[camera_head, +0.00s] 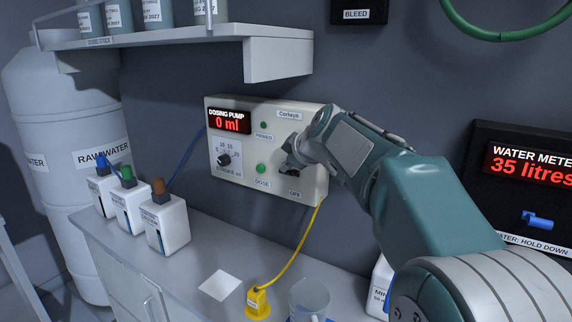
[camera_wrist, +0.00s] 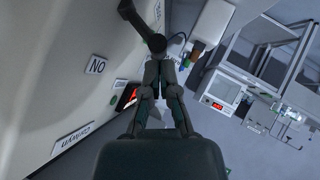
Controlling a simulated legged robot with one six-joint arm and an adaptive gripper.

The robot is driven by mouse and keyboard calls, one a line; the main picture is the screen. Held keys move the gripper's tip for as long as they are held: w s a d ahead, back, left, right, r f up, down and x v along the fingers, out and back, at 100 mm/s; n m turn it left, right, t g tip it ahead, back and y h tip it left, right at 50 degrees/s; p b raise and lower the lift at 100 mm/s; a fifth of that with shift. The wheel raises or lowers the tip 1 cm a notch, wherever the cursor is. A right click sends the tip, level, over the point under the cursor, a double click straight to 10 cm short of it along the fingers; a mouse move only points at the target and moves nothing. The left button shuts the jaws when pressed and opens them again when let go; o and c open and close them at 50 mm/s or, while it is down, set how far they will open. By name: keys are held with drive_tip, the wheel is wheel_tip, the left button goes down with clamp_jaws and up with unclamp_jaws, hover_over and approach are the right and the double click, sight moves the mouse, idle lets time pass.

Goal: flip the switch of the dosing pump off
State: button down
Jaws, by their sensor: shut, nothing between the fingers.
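The dosing pump (camera_head: 232,165) is a pale box on the wall with a red 0 ml display, a selector knob and green lights. Its OFF label (camera_head: 295,193) shows low on the right. My gripper (camera_head: 290,167) is at the panel just above that label, and my wrist hides part of the switch area. In the wrist view my gripper (camera_wrist: 160,58) is shut and empty. A black lever with a round end (camera_wrist: 130,16), seemingly the switch, is right at the fingertips; contact is unclear. The ON label (camera_wrist: 96,64) shows on the panel. I cannot tell the lever's setting.
A shelf (camera_head: 275,58) hangs above the pump. The water meter panel (camera_head: 520,190) is at right, reading 35 litres.

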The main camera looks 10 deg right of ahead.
drive_tip(key=shift+s+a+f+n+t+h, duration=0.3)
drive_tip(key=shift+f+n+t, duration=0.1)
drive_tip(key=shift+f+t, duration=0.1)
idle(0.3)
drive_tip(key=shift+n+t+h, duration=0.3)
drive_tip(key=shift+t+h, duration=0.1)
drive_tip(key=shift+s+a+f, duration=0.15)
drive_tip(key=shift+f, duration=1.25)
drive_tip(key=shift+s+a+f, duration=0.1)
drive_tip(key=shift+f, duration=1.3)
drive_tip(key=shift+r, duration=0.15)
drive_tip(key=shift+r, duration=0.65)
